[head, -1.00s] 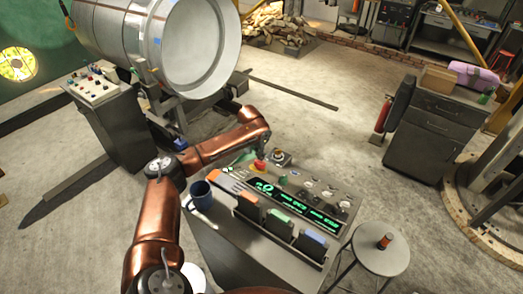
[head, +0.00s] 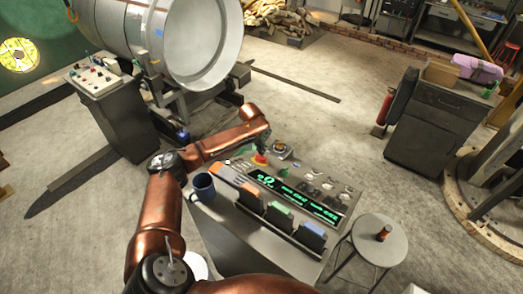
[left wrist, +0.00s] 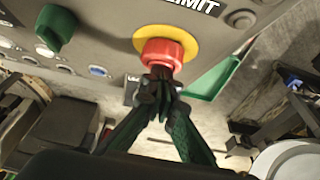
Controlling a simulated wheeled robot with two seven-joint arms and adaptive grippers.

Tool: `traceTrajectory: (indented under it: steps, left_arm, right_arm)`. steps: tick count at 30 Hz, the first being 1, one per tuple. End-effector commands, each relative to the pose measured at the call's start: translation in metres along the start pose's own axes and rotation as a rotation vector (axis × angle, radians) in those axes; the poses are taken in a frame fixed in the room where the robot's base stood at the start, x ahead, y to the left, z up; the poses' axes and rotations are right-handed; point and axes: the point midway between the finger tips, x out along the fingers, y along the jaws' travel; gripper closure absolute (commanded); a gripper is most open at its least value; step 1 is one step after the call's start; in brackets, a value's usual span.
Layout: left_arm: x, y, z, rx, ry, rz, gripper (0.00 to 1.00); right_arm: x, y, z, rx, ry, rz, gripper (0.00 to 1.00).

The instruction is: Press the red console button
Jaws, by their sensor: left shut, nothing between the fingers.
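The red console button (head: 260,158) stands at the back left of the console (head: 232,213) top. In the left wrist view the red button (left wrist: 160,48) is a round mushroom head on a yellow ring (left wrist: 192,38). My left gripper (head: 264,148) is above the button in the head view, its fingers small and partly hidden. In the left wrist view my left gripper (left wrist: 158,76) is shut and empty, its dark fingertips against or just in front of the button's near face. I cannot tell whether the button is pressed in. My right gripper is out of view.
A blue mug (head: 204,186) stands at the console's left edge. A green knob (left wrist: 56,27) is left of the button in the wrist view. Colored binders (head: 280,218) stand along the console's front. A stool (head: 377,240) is on the right.

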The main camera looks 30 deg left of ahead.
Motion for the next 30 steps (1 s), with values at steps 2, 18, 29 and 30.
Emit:
traceTrajectory:
  steps: [2, 18, 29, 30]
  left_arm:
    - [0.009, 0.003, 0.014, 0.000, -0.034, 0.006, 1.00]
    - [-0.096, 0.002, 0.002, 0.002, -0.005, 0.000, 1.00]
    - [-0.120, 0.001, 0.000, 0.000, 0.000, -0.001, 1.00]
    - [-0.120, 0.001, 0.000, 0.000, 0.000, -0.001, 1.00]
  right_arm:
    - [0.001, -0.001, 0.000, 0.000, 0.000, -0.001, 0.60]
    - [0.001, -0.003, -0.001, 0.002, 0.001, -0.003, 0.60]
    - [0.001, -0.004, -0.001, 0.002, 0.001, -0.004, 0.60]
    - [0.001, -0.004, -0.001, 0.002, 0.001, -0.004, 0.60]
